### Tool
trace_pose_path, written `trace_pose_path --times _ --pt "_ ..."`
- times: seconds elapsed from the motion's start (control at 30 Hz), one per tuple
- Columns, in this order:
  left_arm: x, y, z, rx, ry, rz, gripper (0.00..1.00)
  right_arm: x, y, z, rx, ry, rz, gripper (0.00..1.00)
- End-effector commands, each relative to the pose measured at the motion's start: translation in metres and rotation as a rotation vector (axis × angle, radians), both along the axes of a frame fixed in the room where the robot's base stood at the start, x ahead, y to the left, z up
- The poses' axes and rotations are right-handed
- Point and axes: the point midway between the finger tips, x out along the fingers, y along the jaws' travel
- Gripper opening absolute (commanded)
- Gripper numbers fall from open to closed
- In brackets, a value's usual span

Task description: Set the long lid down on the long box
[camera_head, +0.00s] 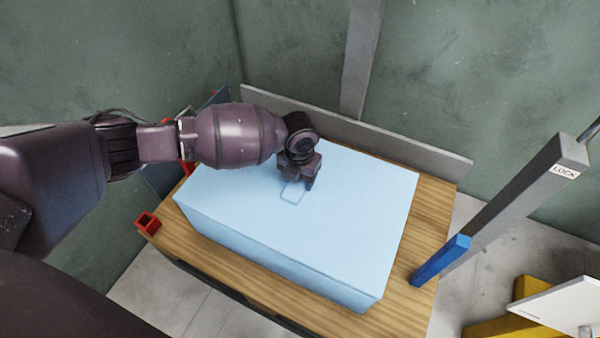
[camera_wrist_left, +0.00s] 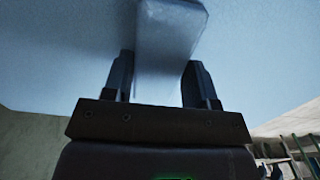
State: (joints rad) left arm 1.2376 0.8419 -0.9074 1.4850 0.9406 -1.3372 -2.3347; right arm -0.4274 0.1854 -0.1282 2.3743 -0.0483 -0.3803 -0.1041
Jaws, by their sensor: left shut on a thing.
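The long lid (camera_head: 345,200) is pale blue and its broad flat top faces up over the wooden table. A small raised handle (camera_head: 292,193) stands near the middle of its top. My left gripper (camera_head: 300,180) is shut on this handle. In the left wrist view the handle (camera_wrist_left: 165,50) sits between the two dark fingers of the left gripper (camera_wrist_left: 160,78). The long box (camera_head: 270,262) seems to be the pale blue body below the lid. I cannot tell whether a gap is left between them. My right gripper is not in view.
The wooden table (camera_head: 425,225) has a grey back rail (camera_head: 400,146). A small red square socket (camera_head: 147,223) is at its left edge. A grey lever with a blue grip (camera_head: 440,260) and a LOCK label stands at the right. Green walls close off the back.

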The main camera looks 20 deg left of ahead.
Motion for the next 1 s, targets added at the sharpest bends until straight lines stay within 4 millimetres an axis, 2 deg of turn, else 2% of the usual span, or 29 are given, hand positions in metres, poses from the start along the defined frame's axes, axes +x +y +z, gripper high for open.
trace_pose_path --times 0.3,0.33,0.5,0.83,1.0 --pt "0.001 0.0 -0.001 0.0 -0.002 0.0 0.27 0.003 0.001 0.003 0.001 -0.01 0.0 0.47" --pt "0.001 0.0 -0.001 0.0 -0.002 0.0 0.56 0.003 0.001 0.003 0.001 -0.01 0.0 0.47" --pt "0.0 0.0 -0.001 0.0 -0.001 0.0 0.82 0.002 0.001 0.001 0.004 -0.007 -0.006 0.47" --pt "0.0 0.0 0.0 0.0 -0.001 0.0 0.82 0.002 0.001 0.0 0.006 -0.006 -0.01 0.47" --pt "0.002 0.0 0.013 0.001 -0.005 0.0 0.82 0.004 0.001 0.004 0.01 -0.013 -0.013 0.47"
